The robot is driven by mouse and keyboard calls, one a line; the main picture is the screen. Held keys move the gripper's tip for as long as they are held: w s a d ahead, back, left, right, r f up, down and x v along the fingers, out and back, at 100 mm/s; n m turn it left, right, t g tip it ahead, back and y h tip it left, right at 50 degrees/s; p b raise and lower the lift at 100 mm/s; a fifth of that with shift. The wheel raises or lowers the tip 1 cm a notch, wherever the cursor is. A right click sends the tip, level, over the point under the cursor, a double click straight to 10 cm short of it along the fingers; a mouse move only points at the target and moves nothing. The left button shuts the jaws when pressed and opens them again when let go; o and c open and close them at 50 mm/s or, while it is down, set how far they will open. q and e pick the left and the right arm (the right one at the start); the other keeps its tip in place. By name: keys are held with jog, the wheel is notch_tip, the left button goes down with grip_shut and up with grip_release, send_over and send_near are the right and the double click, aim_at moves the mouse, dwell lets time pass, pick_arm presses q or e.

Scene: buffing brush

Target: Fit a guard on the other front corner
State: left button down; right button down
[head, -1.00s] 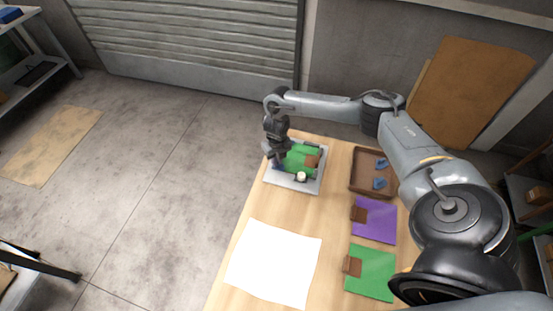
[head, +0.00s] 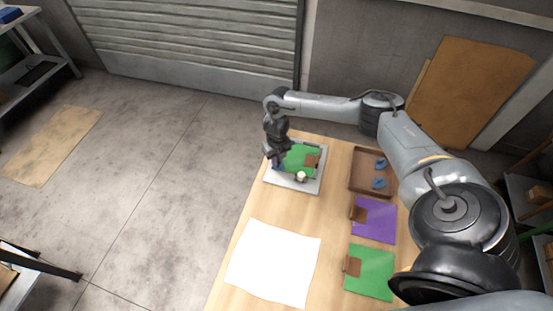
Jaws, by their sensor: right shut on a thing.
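A green panel with a brown patch (head: 299,157) lies on a grey plate (head: 292,184) at the far left of the table. My right gripper (head: 277,159) points down at the left edge of the green panel. It is shut on a small blue guard (head: 277,164), mostly hidden by the fingers. I cannot tell whether the guard touches the panel's corner. Two more blue guards, one (head: 381,164) behind the other (head: 379,183), lie in a brown tray (head: 356,181). My left gripper is not in view.
A small cream round piece (head: 301,176) is at the plate's front edge. A purple panel (head: 376,221) and another green panel (head: 371,272), each with a brown patch, lie at the right. A white sheet (head: 274,262) lies in front. The table between them is bare.

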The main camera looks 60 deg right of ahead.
jog(key=shift+f, duration=0.1)
dwell(0.4)
jog(key=shift+f, duration=0.35)
jog(key=shift+f+b, duration=0.15)
jog(key=shift+b, duration=0.15)
dwell(0.7)
jog(key=shift+d, duration=0.1)
dwell(0.5)
jog(key=shift+s+d, duration=0.1)
dwell(0.4)
jog(key=c, duration=1.1)
grip_release()
jog(key=o, duration=0.4)
jog(key=shift+o, duration=0.2)
